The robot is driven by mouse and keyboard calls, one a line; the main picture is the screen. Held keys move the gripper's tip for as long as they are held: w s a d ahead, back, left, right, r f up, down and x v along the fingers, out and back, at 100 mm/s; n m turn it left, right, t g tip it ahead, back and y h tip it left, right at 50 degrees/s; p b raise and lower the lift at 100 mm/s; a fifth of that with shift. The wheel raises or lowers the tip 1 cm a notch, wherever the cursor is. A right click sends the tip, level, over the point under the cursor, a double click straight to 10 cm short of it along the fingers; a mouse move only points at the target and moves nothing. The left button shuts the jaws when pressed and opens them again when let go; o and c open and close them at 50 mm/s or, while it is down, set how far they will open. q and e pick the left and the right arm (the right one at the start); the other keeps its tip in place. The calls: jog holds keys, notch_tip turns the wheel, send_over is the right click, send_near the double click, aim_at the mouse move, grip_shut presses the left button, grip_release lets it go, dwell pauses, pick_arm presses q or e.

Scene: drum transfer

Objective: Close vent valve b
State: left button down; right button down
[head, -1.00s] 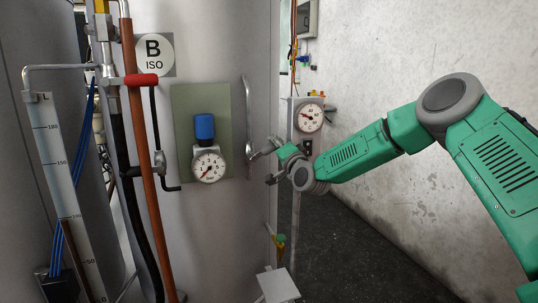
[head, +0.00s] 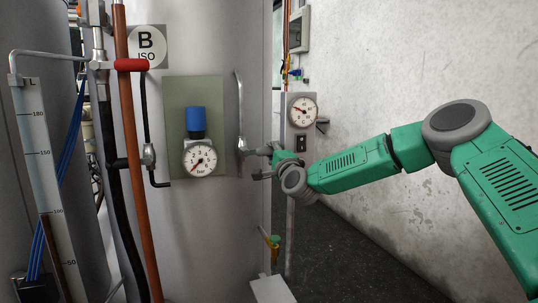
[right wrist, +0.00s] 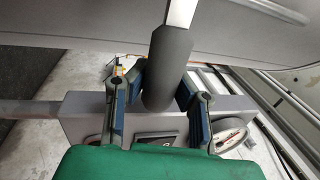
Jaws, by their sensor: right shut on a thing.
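A long metal lever (head: 239,105) stands nearly upright on the pale tank, right of the green gauge panel. No label in view says whether it is vent valve b. My right gripper (head: 252,163) is at its lower end, reaching in from the right. In the right wrist view the fingers (right wrist: 163,85) are shut on a thick grey grip (right wrist: 169,62), one finger on each side, with a flat metal bar running up from it. A red-handled valve (head: 131,64) sits beside the "B ISO" sign (head: 147,46). My left gripper is out of view.
A pressure gauge (head: 200,160) with a blue knob (head: 195,118) is left of the lever. A grey box with another gauge (head: 303,111) stands behind my right gripper. Vertical pipes (head: 139,200) and a level scale (head: 43,150) are at left. Dark floor (head: 330,250) is open at lower right.

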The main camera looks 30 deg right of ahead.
jog(key=shift+s+d+f, duration=0.1)
jog(key=shift+f, duration=0.6)
jog(key=c, duration=1.3)
grip_release()
jog(key=shift+s+r, duration=0.1)
jog(key=shift+s, duration=0.05)
jog(key=shift+o, duration=0.2)
jog(key=shift+d+r, duration=0.2)
jog(key=shift+d, duration=0.05)
jog(key=shift+s+a, duration=0.15)
jog(key=shift+s, duration=0.1)
jog(key=v, duration=1.1)
jog(key=shift+s, duration=0.25)
jog(key=shift+f, duration=0.15)
